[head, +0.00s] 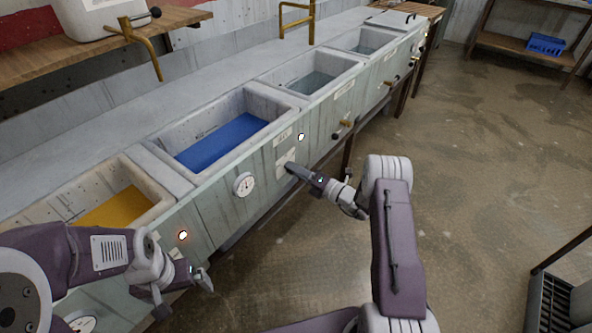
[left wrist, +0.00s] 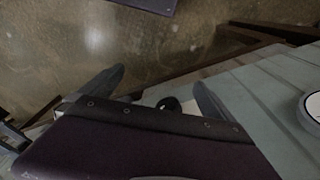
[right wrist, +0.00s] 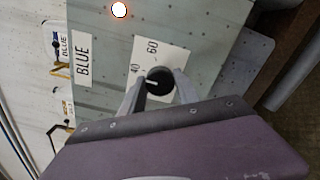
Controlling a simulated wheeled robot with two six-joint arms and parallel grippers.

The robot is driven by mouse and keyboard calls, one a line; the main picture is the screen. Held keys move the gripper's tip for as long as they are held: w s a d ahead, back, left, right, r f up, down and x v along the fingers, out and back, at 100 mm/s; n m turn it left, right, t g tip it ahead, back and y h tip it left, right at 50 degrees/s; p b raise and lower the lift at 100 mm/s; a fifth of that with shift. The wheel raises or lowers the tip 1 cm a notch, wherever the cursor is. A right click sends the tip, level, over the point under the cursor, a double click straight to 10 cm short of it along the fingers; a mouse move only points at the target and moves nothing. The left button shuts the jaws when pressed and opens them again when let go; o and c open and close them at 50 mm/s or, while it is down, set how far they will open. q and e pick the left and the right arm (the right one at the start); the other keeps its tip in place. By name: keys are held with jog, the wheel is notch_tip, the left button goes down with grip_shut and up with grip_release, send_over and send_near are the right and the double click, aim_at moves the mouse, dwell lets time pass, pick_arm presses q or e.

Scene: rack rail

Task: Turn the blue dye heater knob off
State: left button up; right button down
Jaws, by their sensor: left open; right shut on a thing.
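The blue dye vat (head: 222,140) is a grey basin of blue liquid in the middle of the head view. Its heater knob (right wrist: 160,82) is black and round with a short white mark pointing left, on a white scale plate (right wrist: 172,62) reading 40 and 60. A BLUE label (right wrist: 83,58) is beside it. My right gripper (right wrist: 157,88) is shut on the knob; in the head view the gripper (head: 291,168) covers it. My left gripper (left wrist: 160,85) is open near the yellow vat's front; a black round thing (left wrist: 168,103) shows between its fingers.
The blue panel's lamp (right wrist: 119,10) glows, as does the yellow panel's lamp (head: 183,236). A round gauge (head: 244,184) is on the front panel. The yellow vat (head: 118,208) is at left; other basins extend back right. The floor (head: 480,150) at right is open.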

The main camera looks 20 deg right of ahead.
jog(key=shift+f+n+b, duration=0.1)
jog(key=shift+n+b, duration=0.5)
jog(key=shift+n, duration=5.6)
jog(key=c, duration=0.9)
grip_release()
jog(key=p+v, duration=0.2)
jog(key=v, duration=0.7)
